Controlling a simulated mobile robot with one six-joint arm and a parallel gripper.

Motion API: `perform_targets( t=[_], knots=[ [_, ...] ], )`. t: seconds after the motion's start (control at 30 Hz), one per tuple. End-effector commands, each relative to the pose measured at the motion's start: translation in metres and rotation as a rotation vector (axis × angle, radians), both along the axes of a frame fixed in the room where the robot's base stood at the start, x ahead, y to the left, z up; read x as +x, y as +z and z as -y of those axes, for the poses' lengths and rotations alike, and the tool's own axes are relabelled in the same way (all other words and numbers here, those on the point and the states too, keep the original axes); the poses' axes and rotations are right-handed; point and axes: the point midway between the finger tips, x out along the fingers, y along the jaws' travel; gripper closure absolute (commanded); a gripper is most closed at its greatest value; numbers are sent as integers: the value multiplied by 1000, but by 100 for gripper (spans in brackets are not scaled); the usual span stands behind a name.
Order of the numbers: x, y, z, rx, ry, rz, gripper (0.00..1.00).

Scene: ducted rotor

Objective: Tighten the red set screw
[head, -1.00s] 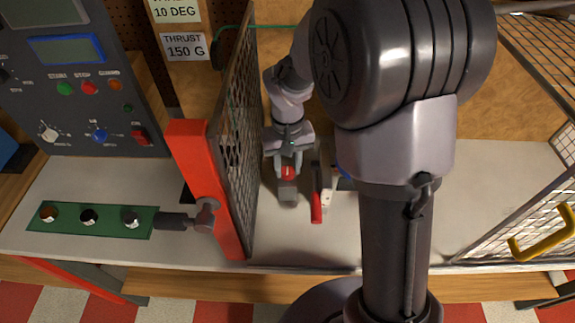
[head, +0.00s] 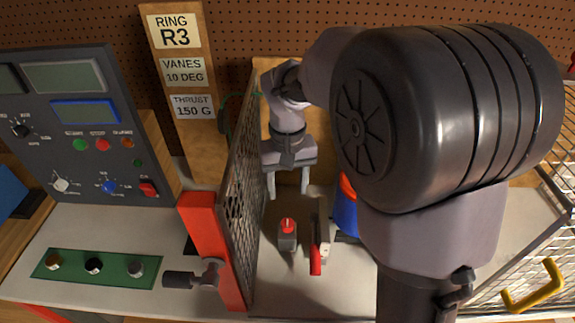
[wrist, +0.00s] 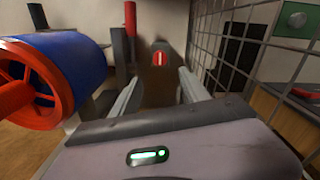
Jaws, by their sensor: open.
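The red set screw (head: 288,225) sits on top of a small grey block (head: 287,242) on the bench, just right of the mesh guard. Its slotted red head also shows in the wrist view (wrist: 160,59), ahead of and between my fingers. My gripper (head: 288,196) is open and empty, above and behind the screw in the head view, and apart from it. In the wrist view both fingers of my gripper (wrist: 158,88) are spread wide. My arm hides part of the bench to the right.
A mesh guard with a red frame (head: 212,250) stands close on the left. A red-handled lever (head: 316,260) stands right of the block. A blue duct with a red rotor (wrist: 60,75) is close by. A caged panel with a yellow handle (head: 533,287) is at right.

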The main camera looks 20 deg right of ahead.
Motion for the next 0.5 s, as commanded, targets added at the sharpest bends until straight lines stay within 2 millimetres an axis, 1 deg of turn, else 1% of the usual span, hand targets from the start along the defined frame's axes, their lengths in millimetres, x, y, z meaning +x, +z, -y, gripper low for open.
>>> perform_targets(
  t=[0.03, 0.1, 0.2, 0.3, 0.5],
  knots=[
    [0, 17, 0, 0, 0, 2, 47],
    [0, 30, 0, 0, 0, 2, 47],
    [0, 40, 0, 0, 0, 0, 47],
    [0, 44, 0, 0, 1, 0, 47],
    [0, 43, 0, 0, 0, -1, 47]
  ],
)
